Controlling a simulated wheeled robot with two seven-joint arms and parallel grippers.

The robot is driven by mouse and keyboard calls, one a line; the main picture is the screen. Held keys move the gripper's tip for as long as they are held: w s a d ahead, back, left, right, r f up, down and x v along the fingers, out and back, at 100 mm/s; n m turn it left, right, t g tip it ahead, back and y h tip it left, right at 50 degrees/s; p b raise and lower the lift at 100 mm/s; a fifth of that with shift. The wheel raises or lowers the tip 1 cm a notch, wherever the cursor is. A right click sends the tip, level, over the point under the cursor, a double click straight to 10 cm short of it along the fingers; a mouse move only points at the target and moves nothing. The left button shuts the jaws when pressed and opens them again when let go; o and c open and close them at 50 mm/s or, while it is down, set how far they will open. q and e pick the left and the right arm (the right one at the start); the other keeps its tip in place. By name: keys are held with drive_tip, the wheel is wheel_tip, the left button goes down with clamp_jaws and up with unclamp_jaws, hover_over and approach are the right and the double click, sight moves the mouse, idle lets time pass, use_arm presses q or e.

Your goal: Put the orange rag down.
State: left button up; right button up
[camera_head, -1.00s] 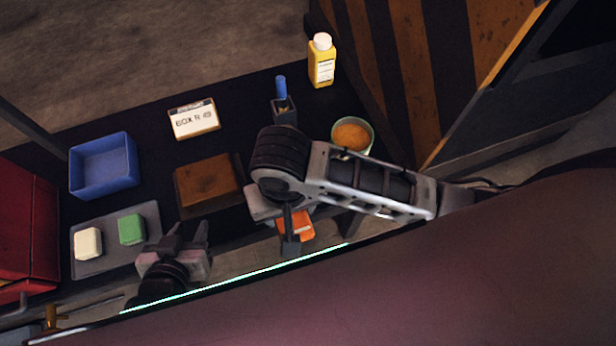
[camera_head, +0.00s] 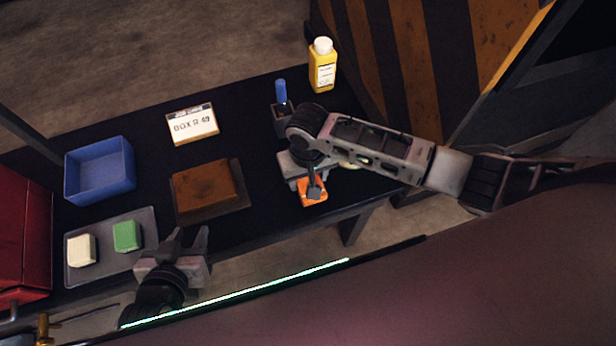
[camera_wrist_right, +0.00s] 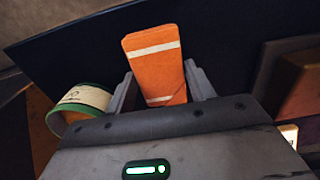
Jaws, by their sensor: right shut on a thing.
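The orange rag (camera_head: 312,197) is folded and has pale stripes. It is held in my right gripper (camera_head: 313,183), at the table's front edge near its right end. In the right wrist view the rag (camera_wrist_right: 155,62) stands out between the two fingers of the right gripper (camera_wrist_right: 160,88), which is shut on it. I cannot tell whether the rag touches the table. My left gripper (camera_head: 188,240) is open and empty, in front of the table's front edge, near the grey tray.
The black table (camera_head: 270,205) holds a brown block (camera_head: 207,188), a sign (camera_head: 192,124), a blue bin (camera_head: 98,170), a grey tray (camera_head: 105,260) with white and green blocks, a blue-handled tool in a holder (camera_head: 283,120) and a yellow bottle (camera_head: 322,72). A green-rimmed tin (camera_wrist_right: 85,105) is mostly hidden by my right arm in the head view.

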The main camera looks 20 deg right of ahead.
drive_tip(key=shift+f, duration=0.35)
drive_tip(key=shift+f, duration=0.15)
drive_tip(key=o, duration=0.9)
